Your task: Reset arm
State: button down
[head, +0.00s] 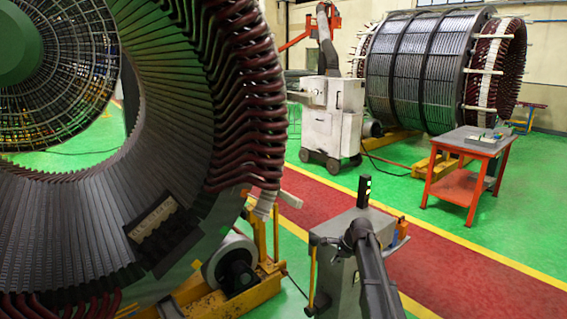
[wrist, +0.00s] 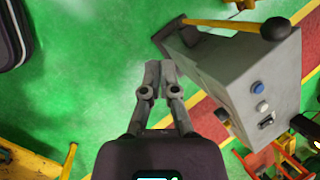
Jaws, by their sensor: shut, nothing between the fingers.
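My gripper (wrist: 160,72) shows in the wrist view with its two grey fingers close together and nothing between them. It points over the green floor (wrist: 90,100), apart from any object. My dark arm (head: 372,268) shows at the lower middle of the head view, in front of a grey box (head: 330,258). I cannot make out the gripper's fingers in the head view.
A large stator (head: 160,75) fills the head view's left. Another stator (head: 425,65), a white wheeled cabinet (head: 325,125) and an orange table (head: 465,175) stand behind.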

jog(key=s+a+f+n+g+h, duration=0.1)
jog(key=s+n, duration=0.7)
jog(key=s, duration=0.8)
jog(key=s+a+n+g+h, duration=0.1)
jog(key=s+n+h, duration=0.2)
jog(key=s+n, duration=0.5)
jog(key=shift+s+f+g, duration=0.4)
jog(key=shift+s, duration=3.5)
